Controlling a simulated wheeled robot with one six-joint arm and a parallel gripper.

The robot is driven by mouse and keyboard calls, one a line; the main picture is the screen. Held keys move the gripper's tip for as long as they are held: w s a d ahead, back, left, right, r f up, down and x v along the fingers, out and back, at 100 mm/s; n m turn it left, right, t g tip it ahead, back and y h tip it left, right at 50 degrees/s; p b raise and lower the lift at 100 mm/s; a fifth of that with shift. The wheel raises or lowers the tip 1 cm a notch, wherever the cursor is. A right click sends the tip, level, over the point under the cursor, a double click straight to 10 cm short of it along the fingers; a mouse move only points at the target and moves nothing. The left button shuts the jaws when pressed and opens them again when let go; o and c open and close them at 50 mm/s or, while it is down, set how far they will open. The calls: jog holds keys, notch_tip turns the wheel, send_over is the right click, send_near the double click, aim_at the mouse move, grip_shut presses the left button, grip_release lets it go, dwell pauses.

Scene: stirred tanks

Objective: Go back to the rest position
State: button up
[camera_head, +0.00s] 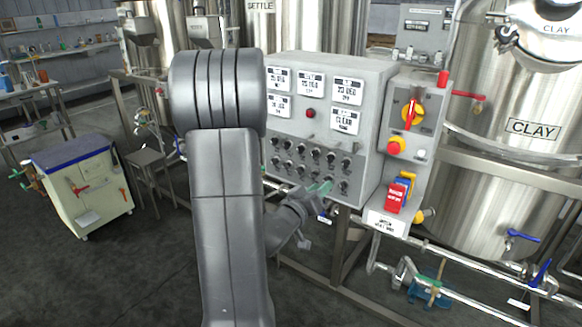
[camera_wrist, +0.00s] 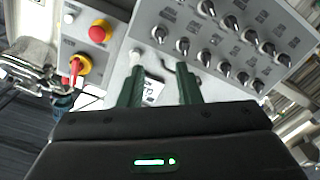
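My arm rises through the middle of the head view, and my gripper (camera_head: 321,188) is partly hidden behind it, with its green fingertips close in front of the lower knobs of a grey control panel (camera_head: 372,108). In the wrist view my gripper (camera_wrist: 160,88) has two green fingers standing apart. Nothing is gripped between them; a small white label shows through the gap. The panel's black knobs (camera_wrist: 231,22) lie above and right of the fingers. I cannot tell whether a fingertip touches the panel.
A side panel carries a red-and-yellow rotary switch (camera_head: 411,113), a red push button (camera_head: 395,146) and red and blue tags (camera_head: 397,195). A steel CLAY tank (camera_head: 500,190) and pipes stand right. A cream cabinet (camera_head: 85,190) stands left. Dark floor is open at lower left.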

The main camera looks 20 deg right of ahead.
aim_at(344, 166)
jog(key=p+x, duration=0.1)
jog(key=x, duration=1.2)
jog(key=shift+w+d+p, duration=0.15)
jog(key=shift+w+p, duration=0.05)
jog(key=shift+p, duration=0.1)
